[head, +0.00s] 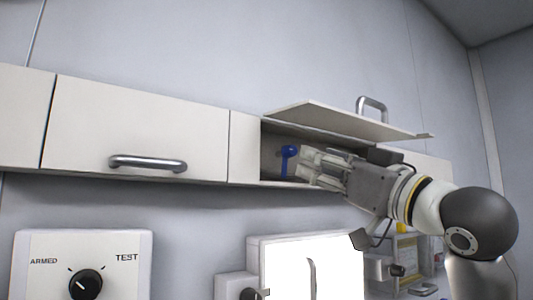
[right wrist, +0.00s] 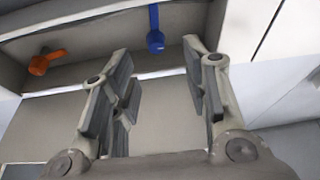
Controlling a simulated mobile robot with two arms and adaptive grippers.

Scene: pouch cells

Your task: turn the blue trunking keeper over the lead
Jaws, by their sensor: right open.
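The blue trunking keeper (head: 289,152) is inside the open wall compartment, near its left end in the head view. My right gripper (head: 308,166) reaches into the opening from the right, just beside the keeper. In the right wrist view the right gripper (right wrist: 156,58) is open and empty, with the keeper beyond the gap between its fingertips and not gripped. I cannot make out the lead. My left gripper is not in view.
An orange keeper (right wrist: 46,62) lies left of the blue one in the right wrist view. The compartment's lid (head: 340,120) is raised above my right gripper. A closed cabinet door (head: 130,130) is at left. A test panel (head: 50,260) and a white box (head: 285,275) are below.

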